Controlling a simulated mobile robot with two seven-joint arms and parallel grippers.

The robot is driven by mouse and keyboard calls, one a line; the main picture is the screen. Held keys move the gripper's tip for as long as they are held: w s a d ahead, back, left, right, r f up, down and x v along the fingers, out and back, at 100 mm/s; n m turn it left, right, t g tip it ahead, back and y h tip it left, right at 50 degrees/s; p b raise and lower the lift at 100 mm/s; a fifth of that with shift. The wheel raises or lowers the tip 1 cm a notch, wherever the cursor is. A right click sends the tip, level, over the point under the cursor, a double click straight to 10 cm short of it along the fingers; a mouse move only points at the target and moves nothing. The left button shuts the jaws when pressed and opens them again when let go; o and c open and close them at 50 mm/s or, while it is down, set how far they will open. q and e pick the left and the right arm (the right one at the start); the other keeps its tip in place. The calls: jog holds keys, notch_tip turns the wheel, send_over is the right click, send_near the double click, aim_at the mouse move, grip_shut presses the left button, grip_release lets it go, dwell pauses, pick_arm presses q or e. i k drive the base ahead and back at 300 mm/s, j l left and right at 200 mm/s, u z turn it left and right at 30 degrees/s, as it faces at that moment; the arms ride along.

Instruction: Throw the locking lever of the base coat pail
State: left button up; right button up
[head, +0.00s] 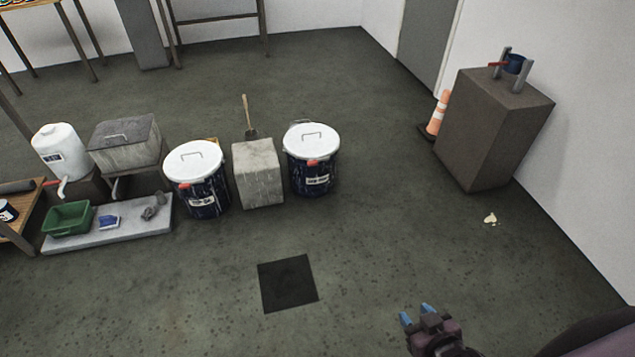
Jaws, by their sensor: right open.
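Two dark blue pails with white lids stand on the floor left of centre. The right pail (309,174) has a red lever (313,163) at its front rim and a white label too small to read surely. The left pail (203,192) has a similar red lever (199,182) and label. Whether either lever is thrown I cannot tell. My right gripper (416,314), with blue fingertips, is open and empty at the bottom, in front and to the right of both pails and well apart from them. My left gripper is not in view.
A concrete block (258,182) stands between the pails. A dark plinth (486,134) with a clamp-like fixture and an orange cone (438,113) are at the right. A low slab (88,236) holds a green bin (67,219). Floor around the dark mat (287,283) is clear.

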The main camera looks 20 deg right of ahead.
aim_at(312, 161)
jog(key=i+l+u, duration=0.15)
jog(key=i, duration=0.35)
jog(key=i+l+u, duration=0.15)
jog(key=i, duration=0.35)
jog(key=i+l+u, duration=0.15)
jog(key=i, duration=0.35)
